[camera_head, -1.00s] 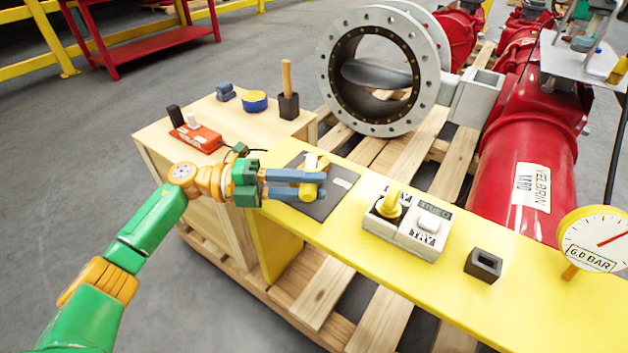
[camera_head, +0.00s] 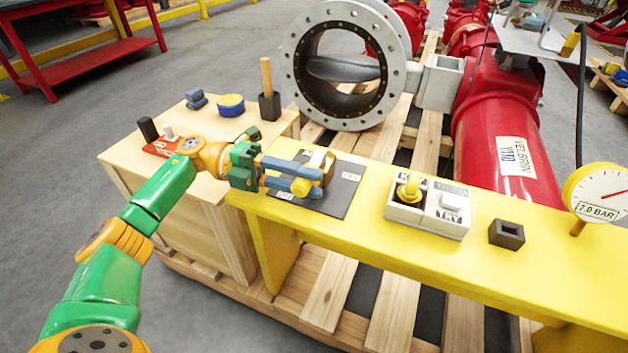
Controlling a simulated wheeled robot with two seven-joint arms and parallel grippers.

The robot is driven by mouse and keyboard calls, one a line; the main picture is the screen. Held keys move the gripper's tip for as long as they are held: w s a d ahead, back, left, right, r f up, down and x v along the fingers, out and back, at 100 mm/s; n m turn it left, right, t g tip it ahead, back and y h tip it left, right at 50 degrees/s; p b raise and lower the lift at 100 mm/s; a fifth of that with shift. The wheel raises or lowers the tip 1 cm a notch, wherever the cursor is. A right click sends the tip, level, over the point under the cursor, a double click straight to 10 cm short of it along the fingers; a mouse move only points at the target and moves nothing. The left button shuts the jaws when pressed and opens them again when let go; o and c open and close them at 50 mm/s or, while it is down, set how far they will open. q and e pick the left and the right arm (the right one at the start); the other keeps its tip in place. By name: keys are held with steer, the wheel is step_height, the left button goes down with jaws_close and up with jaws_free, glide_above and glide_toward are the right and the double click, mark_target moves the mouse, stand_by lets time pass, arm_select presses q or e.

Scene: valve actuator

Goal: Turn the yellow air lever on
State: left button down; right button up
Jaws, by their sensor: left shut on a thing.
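The yellow air lever (camera_head: 302,187) sits on a dark plate (camera_head: 345,190) at the left end of the yellow bench. Its rounded yellow end shows between the blue-grey fingers of my left gripper (camera_head: 306,180). My left gripper reaches in from the left and is shut on the lever. The fingers hide part of the lever and its mount. Small labels on the plate are too small to read surely. A pressure gauge (camera_head: 598,192) at the right reads 7.0 BAR. My right gripper is not in view.
A grey control box (camera_head: 428,215) with a yellow knob and a small black square holder (camera_head: 506,234) stand on the yellow bench (camera_head: 560,265). A wooden cabinet (camera_head: 190,215) with small items stands at left. A large flanged valve (camera_head: 290,70) stands behind.

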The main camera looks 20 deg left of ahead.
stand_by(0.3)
arm_select(q)
steer(key=c, duration=0.6)
jaws_free()
steer(key=shift+o, duration=0.2)
steer(key=shift+a, duration=0.4)
steer(key=a, duration=0.2)
steer(key=a+b, duration=0.1)
steer(key=a, duration=0.2)
steer(key=shift+s+a+f, duration=0.1)
steer(key=shift+s+a, duration=0.25)
steer(key=shift+a, duration=0.25)
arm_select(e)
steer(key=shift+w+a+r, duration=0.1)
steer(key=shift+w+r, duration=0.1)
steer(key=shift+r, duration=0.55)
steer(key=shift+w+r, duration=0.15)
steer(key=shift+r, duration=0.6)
